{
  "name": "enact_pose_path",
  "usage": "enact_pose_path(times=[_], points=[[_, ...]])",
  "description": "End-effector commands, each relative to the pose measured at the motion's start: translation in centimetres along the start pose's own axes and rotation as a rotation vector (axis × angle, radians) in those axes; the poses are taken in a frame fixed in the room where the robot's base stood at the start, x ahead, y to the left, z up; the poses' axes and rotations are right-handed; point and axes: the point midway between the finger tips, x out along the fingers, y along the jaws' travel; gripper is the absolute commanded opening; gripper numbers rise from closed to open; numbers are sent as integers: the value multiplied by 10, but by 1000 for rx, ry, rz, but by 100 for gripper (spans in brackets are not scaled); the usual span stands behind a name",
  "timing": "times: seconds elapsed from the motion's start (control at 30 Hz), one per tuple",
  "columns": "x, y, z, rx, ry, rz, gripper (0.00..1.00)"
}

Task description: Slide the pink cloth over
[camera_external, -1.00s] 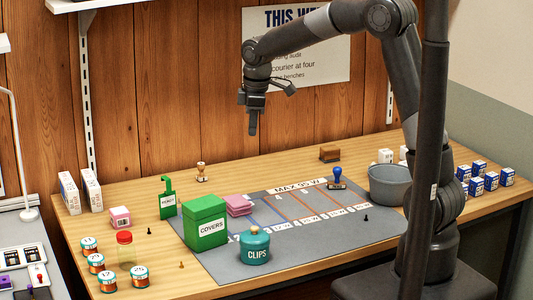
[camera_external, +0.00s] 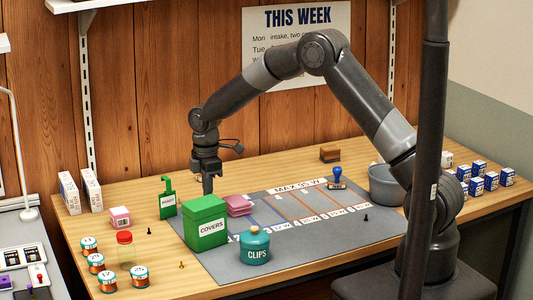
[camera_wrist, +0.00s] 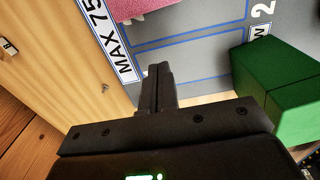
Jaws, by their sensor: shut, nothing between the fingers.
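The pink cloth (camera_external: 239,204), a small folded stack, lies on the grey mat (camera_external: 290,255) just right of the green COVERS box (camera_external: 206,232). In the wrist view the cloth (camera_wrist: 140,8) shows at the top edge, partly cut off. My gripper (camera_external: 208,190) is shut and empty, pointing down behind the green box and left of the cloth. Its closed fingers (camera_wrist: 159,68) show apart from the cloth in the wrist view, over the mat near the MAX 75 label strip.
The green box (camera_wrist: 275,85) stands close at the right of the wrist view. A teal CLIPS jar (camera_external: 254,247) stands in front of the cloth. A green stand (camera_external: 167,203) is left of my gripper. The lined mat right of the cloth is mostly clear.

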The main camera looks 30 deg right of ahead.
Motion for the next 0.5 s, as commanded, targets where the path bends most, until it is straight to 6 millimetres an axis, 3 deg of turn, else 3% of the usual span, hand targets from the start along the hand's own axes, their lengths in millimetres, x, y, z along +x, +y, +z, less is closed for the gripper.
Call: enact_pose_path(times=[0.2, 0.3, 0.5], points=[[47, -1, 1, 0, -3, -3, 0], [42, 0, 20, 3, 0, 2, 0], [42, 0, 38, 2, 0, 1, 0]])
